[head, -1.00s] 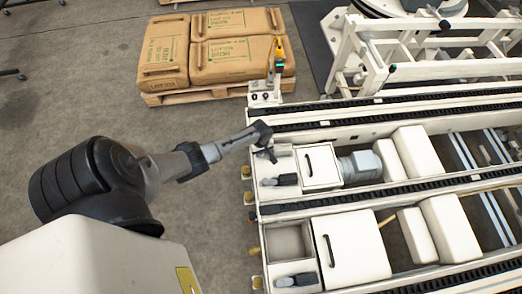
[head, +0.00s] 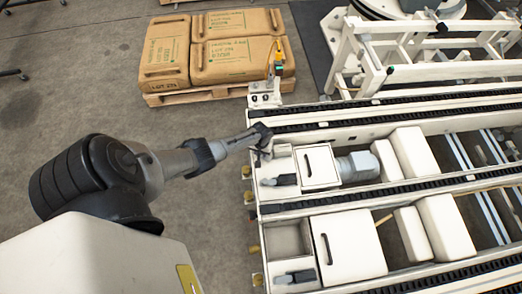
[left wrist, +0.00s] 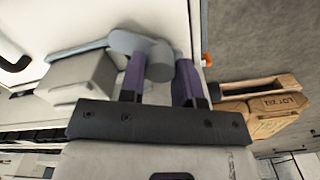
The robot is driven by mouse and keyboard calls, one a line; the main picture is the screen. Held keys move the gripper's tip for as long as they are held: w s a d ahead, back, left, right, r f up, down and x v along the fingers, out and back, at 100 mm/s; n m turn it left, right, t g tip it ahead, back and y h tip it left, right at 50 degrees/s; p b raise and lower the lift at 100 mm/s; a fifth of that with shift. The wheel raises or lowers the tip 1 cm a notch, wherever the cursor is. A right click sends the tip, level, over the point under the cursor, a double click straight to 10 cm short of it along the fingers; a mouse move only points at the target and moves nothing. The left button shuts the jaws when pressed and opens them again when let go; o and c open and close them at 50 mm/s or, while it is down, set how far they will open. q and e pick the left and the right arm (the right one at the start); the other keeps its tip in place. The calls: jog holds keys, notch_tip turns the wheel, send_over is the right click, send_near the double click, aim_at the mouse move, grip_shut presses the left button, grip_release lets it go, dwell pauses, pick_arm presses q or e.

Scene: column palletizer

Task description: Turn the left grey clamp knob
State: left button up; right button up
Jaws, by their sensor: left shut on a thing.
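My left gripper (head: 259,153) is at the near left end of the conveyor frame, beside its top rail. In the left wrist view its two purple-sided fingers (left wrist: 158,82) are shut on a light grey clamp knob (left wrist: 160,60). The knob has a rounded body and a flat grey wing reaching left. In the head view the gripper and wrist hide the knob. My right gripper is in neither view.
Two dark handles, the upper one (head: 280,180) and the lower one (head: 295,277), lie on the frame nearby. A pallet (head: 215,93) with brown sacks (head: 240,60) stands behind. A small post (head: 275,70) rises at the frame's corner.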

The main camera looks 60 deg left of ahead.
pick_arm(q)
jog(key=m, duration=0.9)
jog(key=shift+m, duration=0.8)
jog(key=o, duration=0.9)
